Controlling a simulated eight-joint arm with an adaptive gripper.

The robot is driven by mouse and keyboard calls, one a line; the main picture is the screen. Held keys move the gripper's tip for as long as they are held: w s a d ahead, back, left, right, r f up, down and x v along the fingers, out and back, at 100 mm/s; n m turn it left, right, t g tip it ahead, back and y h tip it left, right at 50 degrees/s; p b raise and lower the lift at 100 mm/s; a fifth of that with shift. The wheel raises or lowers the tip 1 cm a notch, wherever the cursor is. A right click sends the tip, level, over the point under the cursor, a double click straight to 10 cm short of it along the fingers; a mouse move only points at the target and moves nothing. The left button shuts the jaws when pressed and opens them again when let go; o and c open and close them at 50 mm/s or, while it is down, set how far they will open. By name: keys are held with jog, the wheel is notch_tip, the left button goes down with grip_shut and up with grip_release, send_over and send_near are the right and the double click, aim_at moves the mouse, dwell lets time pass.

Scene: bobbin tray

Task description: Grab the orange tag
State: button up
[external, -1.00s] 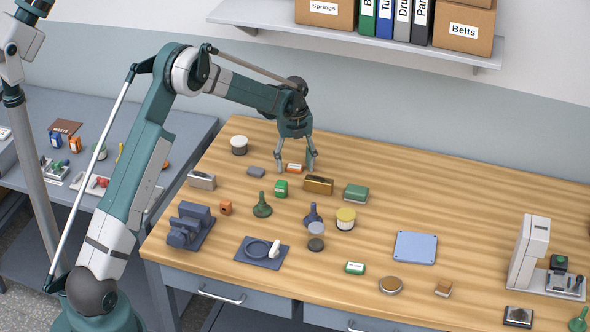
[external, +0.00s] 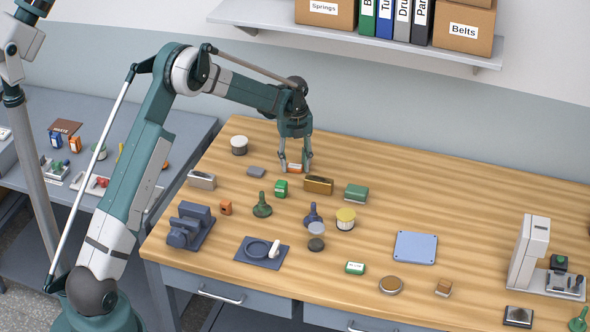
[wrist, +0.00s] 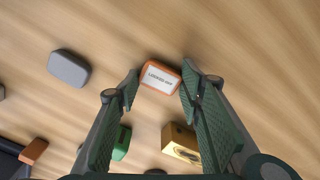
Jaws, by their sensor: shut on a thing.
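The orange tag (external: 295,168) has a white printed label and is at the back left part of the wooden table. In the wrist view the tag (wrist: 160,77) lies between the two fingertips, label facing the camera. My gripper (external: 294,168) points down and is shut on the tag, a finger at each side. In the wrist view my gripper (wrist: 159,82) has its green padded fingers against the tag's left and right ends. The tag is at or very near the table top; I cannot see a clear gap under it.
A gold box (external: 318,185) stands close at the right front, a green block (external: 281,188) in front, and a grey block (external: 256,172) to the left. A white-lidded jar (external: 239,145) is farther left. The table behind and to the right is clear.

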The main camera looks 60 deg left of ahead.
aim_at(295, 166)
notch_tip(295, 166, up, 10)
dwell(0.6)
